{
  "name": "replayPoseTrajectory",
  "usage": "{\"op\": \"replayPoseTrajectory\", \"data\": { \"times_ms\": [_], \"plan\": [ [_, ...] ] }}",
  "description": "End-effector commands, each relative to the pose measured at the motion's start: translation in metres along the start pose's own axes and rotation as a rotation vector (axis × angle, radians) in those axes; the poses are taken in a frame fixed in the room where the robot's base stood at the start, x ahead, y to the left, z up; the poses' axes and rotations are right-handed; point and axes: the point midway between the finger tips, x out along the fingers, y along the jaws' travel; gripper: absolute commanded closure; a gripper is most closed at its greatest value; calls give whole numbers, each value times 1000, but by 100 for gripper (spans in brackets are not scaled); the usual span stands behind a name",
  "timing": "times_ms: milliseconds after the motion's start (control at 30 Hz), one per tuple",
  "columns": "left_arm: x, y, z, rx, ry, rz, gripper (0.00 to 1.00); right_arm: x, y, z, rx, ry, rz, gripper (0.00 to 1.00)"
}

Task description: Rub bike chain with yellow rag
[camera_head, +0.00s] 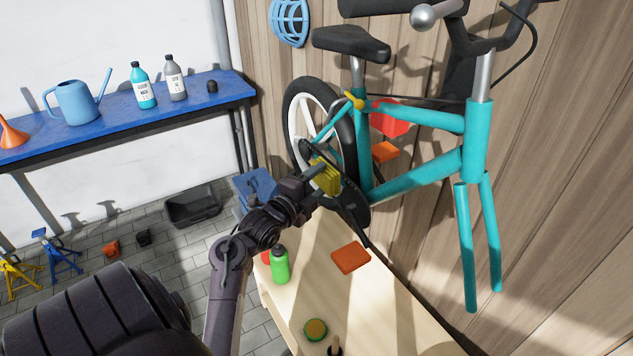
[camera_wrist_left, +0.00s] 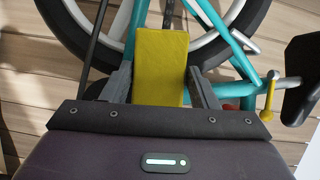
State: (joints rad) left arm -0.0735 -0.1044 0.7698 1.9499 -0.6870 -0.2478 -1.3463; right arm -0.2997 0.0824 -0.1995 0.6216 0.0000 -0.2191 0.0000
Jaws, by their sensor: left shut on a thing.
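A teal bike (camera_head: 415,115) is held up in front of the wooden wall, above the workbench, without a front wheel. Its dark chain (camera_head: 318,158) runs by the rear wheel and crank; part of it is hidden behind my gripper. My left gripper (camera_head: 318,177) is shut on the yellow rag (camera_head: 328,180), a folded block, and holds it at the chain area. In the left wrist view the yellow rag (camera_wrist_left: 160,66) sits between the two fingers (camera_wrist_left: 160,88), in front of the rear wheel (camera_wrist_left: 75,30). I cannot tell whether it touches the chain. My right gripper is not in view.
The wooden workbench (camera_head: 320,270) below holds a green bottle (camera_head: 280,265), an orange block (camera_head: 351,257) and a round green-rimmed tin (camera_head: 315,328). A blue shelf (camera_head: 195,100) with a watering can (camera_head: 77,102) and bottles stands at the left.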

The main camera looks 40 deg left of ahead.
Motion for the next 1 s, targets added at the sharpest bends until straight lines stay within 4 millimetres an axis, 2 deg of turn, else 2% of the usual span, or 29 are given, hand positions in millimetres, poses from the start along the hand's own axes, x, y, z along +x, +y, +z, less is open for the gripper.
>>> {"op": "replayPoseTrajectory", "data": {
  "times_ms": [133,1000],
  "plan": [
    [0,0,0,0,0,-1,64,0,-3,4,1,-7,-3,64],
    [15,0,-6,0,0,-2,64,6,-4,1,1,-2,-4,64]
  ]
}}
